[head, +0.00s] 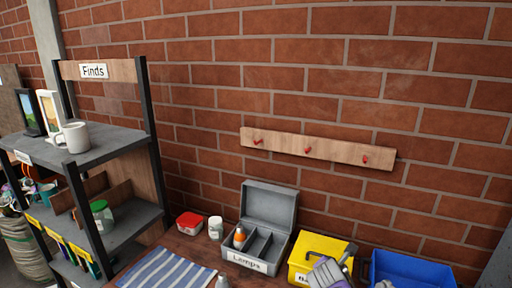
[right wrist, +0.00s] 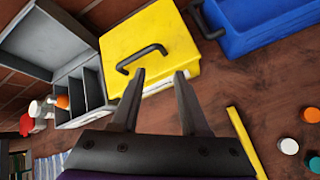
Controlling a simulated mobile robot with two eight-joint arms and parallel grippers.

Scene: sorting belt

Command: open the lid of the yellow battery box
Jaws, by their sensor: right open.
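The yellow battery box (head: 312,246) stands on the bench, partly covered by my right gripper in the head view. In the right wrist view the yellow box (right wrist: 165,30) has its lid down, with a black handle (right wrist: 143,58) on it. My right gripper (right wrist: 160,73) is open and empty. Its fingers point at the box's front edge, and the left fingertip appears close to the handle; I cannot tell whether it touches. In the head view my right gripper (head: 328,272) is over the box's front.
A grey "Lamps" box (head: 270,205) with its lid up stands left of the yellow box. A blue bin (head: 412,266) stands to the right. A red-lidded tub (head: 189,222), a white jar (head: 215,227) and a striped cloth (head: 168,272) are further left.

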